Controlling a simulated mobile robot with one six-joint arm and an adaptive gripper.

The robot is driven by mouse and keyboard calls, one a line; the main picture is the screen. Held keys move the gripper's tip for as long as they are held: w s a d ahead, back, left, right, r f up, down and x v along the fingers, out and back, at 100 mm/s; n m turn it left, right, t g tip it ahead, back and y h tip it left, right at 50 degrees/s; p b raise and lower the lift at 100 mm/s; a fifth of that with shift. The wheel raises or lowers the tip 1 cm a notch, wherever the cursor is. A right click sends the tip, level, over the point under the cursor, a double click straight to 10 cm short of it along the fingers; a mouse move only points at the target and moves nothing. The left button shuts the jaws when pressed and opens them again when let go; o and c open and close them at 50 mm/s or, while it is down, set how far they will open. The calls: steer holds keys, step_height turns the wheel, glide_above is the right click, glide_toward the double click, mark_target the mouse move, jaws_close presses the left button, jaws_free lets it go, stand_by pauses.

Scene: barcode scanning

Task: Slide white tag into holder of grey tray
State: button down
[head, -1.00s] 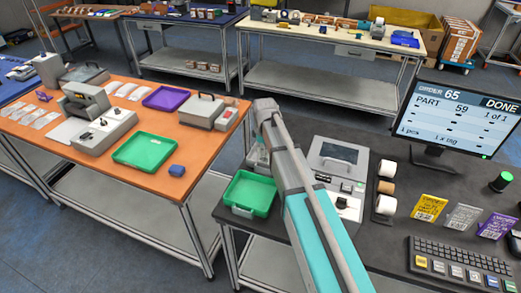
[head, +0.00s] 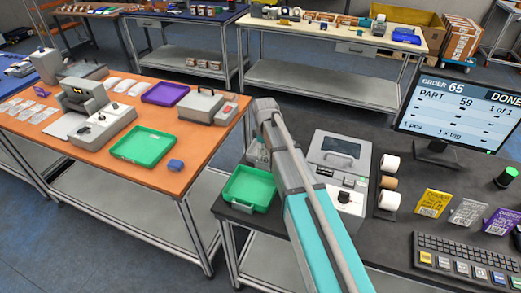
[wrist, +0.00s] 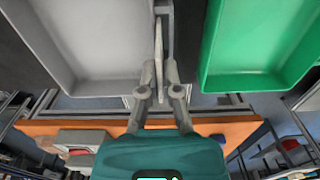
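In the wrist view the grey tray (wrist: 85,45) fills the upper left, and its near wall faces my gripper. My gripper (wrist: 160,72) has its fingers close together around a thin white tag (wrist: 158,45), seen nearly edge-on. The tag stands in the narrow gap beside the grey tray's right side. I cannot tell whether it touches the tray.
A green tray (wrist: 262,50) lies just right of the gripper in the wrist view; it also shows in the head view (head: 249,205). A printer-like machine (head: 338,160), paper rolls (head: 389,200) and a monitor (head: 450,110) stand to the right. An orange table (head: 90,165) stands left across a gap.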

steer(key=c, duration=0.7)
jaws_free()
steer(key=shift+s, duration=0.15)
steer(key=shift+r, duration=0.15)
